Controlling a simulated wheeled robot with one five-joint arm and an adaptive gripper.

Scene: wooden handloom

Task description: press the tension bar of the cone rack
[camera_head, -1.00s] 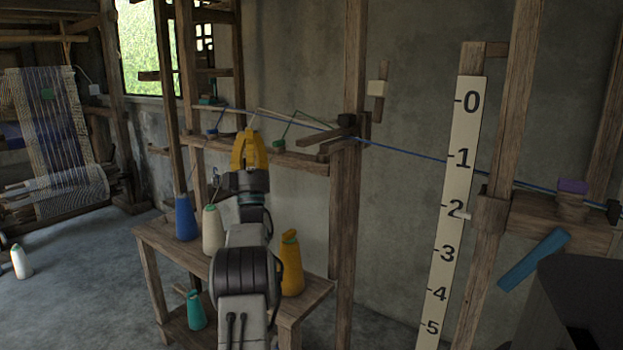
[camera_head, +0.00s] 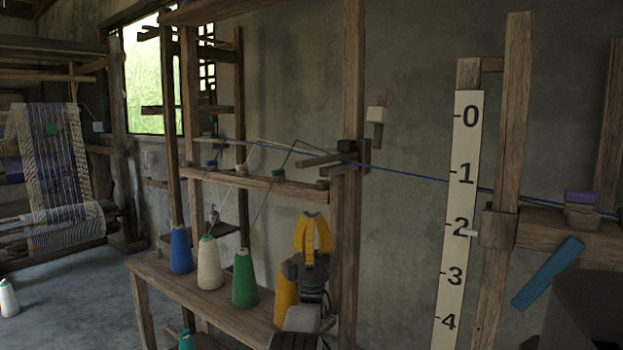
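The cone rack is a wooden stand whose shelf (camera_head: 150,268) holds a blue cone (camera_head: 181,250), a cream cone (camera_head: 209,264), a green cone (camera_head: 244,280) and a yellow cone (camera_head: 286,300). Threads rise from cones to a horizontal rail (camera_head: 300,189) with small coloured guides. A short wooden bar (camera_head: 318,160) with a dark block (camera_head: 346,146) juts from the right post; I cannot tell whether this or the rail is the tension bar. My gripper (camera_head: 313,214) has yellow fingers pointing up, tips together, apparently empty. It appears below the rail's right end and partly hides the yellow cone.
A numbered white scale (camera_head: 461,200) stands to the right, with a blue handle (camera_head: 548,273) beyond it. A blue thread (camera_head: 420,175) runs across to the right. A loom (camera_head: 62,165) stands at far left. The floor (camera_head: 80,300) at left is mostly clear.

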